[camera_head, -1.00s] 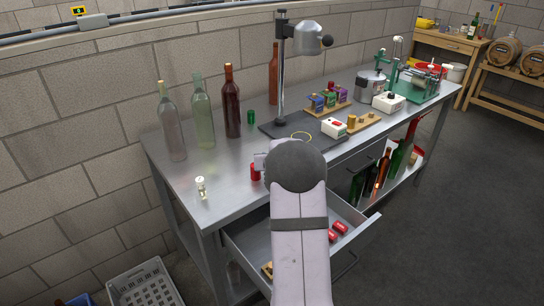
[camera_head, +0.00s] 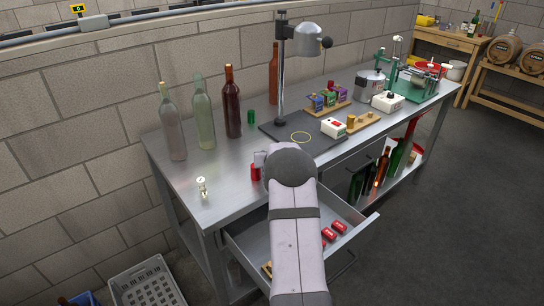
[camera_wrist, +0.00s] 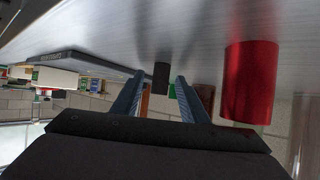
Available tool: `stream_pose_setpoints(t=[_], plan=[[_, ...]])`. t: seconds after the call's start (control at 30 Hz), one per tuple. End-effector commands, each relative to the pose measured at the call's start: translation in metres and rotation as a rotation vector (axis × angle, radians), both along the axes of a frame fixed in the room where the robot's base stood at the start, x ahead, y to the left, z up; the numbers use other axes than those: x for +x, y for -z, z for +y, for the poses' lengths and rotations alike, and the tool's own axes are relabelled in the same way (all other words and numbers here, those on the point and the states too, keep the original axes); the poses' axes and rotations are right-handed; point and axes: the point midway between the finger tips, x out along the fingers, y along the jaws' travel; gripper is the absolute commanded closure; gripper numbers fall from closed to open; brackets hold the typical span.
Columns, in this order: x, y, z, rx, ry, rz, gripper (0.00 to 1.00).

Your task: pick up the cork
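My gripper (camera_wrist: 160,78) is open, its two fingers apart with nothing held between them in the wrist view. In the head view my own wrist hides most of it; a grey part (camera_head: 261,158) shows above the bench's front edge. I cannot make out a loose cork for certain. A small tan piece (camera_head: 267,269) lies at the near left of the open drawer, partly hidden by my arm; it is too small to identify. A red cylinder (camera_head: 256,172) stands on the bench close beside my gripper, and it is large at the right of the wrist view (camera_wrist: 250,85).
The steel bench (camera_head: 226,172) carries tall bottles (camera_head: 232,104), a green cylinder (camera_head: 251,117), a small clear bottle (camera_head: 202,187) and a stand (camera_head: 282,75) on a dark mat. Below is the open drawer (camera_head: 252,240) with red pieces (camera_head: 340,227). A dark cylinder (camera_wrist: 161,76) shows beyond my fingers.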

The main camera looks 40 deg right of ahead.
Motion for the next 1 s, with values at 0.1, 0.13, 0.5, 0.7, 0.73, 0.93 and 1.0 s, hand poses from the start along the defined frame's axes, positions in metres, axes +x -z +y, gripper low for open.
stream_pose_setpoints(t=[0.1,0.13,0.5,0.7,0.73,0.93,1.0], plan=[[0.0,0.0,0.0,0.0,0.0,0.0,0.6],[0.0,0.0,0.0,0.0,0.0,0.0,0.67],[0.0,0.0,0.0,0.0,0.0,0.0,1.0],[0.0,-0.004,0.0,-0.001,0.0,-0.002,1.0],[0.0,-0.005,0.0,-0.002,0.0,-0.002,1.0],[0.0,-0.029,0.0,-0.003,0.001,-0.004,1.0],[0.0,-0.04,0.0,-0.003,0.0,-0.004,1.0]])
